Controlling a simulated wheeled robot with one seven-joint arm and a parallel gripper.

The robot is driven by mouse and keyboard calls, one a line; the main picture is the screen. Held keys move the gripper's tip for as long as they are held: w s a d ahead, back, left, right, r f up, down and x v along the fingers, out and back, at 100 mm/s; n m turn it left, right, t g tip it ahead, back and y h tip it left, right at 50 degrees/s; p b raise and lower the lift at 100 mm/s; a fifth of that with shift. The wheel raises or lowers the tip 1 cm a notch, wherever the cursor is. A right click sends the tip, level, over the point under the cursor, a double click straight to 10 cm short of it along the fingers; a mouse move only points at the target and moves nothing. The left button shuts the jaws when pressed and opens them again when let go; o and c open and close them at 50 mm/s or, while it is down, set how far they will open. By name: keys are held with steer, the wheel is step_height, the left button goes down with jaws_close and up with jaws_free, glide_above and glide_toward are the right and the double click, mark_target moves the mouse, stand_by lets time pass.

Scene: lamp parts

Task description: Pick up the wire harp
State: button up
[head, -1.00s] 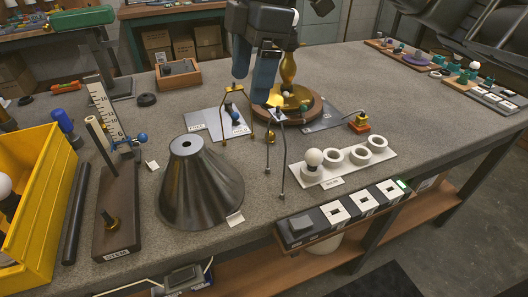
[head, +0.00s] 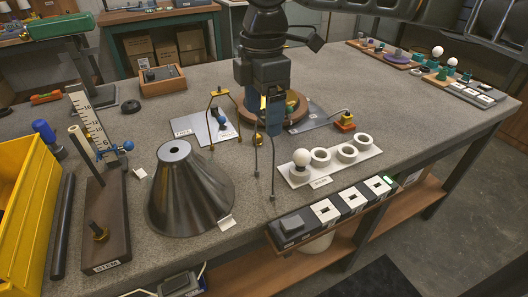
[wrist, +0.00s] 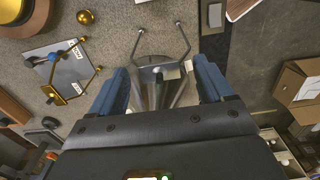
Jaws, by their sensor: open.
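The wire harp (head: 257,160), a thin grey bent wire with small silvery feet, stands on the grey table below my gripper (head: 272,128). Its upper part is hidden behind the blue fingers in the head view. In the wrist view the wire harp (wrist: 186,42) lies ahead and spreads between the fingertips. My gripper (wrist: 162,72) is open, with a finger on each side of the harp's top. I cannot tell whether either finger touches it. A second, brass-jointed frame (head: 218,93) stands to the left over a pale card.
A metal cone shade (head: 188,195) stands to the left front. A round wooden base (head: 297,108) is close behind the gripper. A white tray (head: 325,172) with a bulb and rings lies to the right. Switch boxes (head: 325,212) line the table's front edge.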

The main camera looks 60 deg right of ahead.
steer(key=shift+f, duration=0.1)
steer(key=shift+c, duration=0.3)
steer(key=c, duration=1.3)
